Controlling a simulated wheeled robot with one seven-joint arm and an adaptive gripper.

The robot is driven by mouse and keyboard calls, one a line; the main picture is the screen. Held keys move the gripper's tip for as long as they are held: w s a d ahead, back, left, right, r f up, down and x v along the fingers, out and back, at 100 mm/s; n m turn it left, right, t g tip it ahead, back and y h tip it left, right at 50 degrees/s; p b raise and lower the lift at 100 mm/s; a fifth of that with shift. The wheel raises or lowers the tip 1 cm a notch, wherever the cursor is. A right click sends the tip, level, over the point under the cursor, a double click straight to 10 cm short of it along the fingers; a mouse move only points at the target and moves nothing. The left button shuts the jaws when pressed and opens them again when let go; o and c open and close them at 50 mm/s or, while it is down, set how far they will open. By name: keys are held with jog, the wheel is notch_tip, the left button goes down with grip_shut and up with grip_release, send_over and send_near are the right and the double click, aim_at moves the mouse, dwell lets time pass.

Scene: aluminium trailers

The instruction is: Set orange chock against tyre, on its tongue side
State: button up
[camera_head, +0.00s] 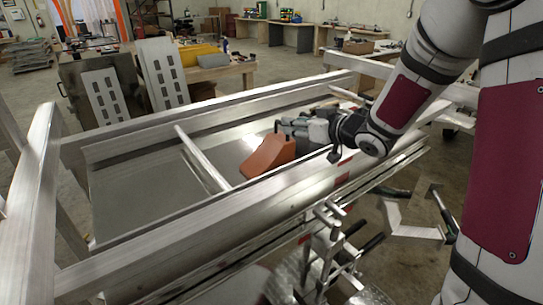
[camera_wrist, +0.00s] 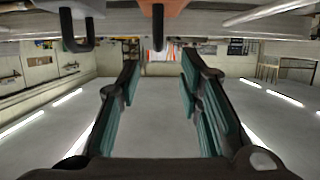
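The orange chock (camera_head: 268,155) is a wedge shape seen over the bed of the aluminium trailer (camera_head: 140,240), just behind its near side rail. I cannot tell whether it rests on the bed. My gripper (camera_head: 288,129) is just right of and behind the chock, close to it. In the wrist view my gripper (camera_wrist: 160,68) is open, its two teal-padded fingers apart with nothing between them. An orange patch, likely the chock (camera_wrist: 170,7), shows at the top edge there, outside the fingers. I cannot make out a tyre or which end is the tongue.
A metal crossbar (camera_head: 203,160) spans the bed left of the chock. Jack-like metal fittings (camera_head: 330,240) stand at the near side. Ramp panels (camera_head: 162,75) and a workbench (camera_head: 225,78) are behind. The bed's left part is clear.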

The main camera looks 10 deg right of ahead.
jog(key=shift+f+x, duration=0.15)
jog(key=shift+x, duration=1.15)
jog(key=shift+f+x, duration=0.2)
jog(key=shift+x, duration=1.1)
jog(key=shift+d, duration=0.15)
grip_shut()
jog(key=shift+r, duration=0.1)
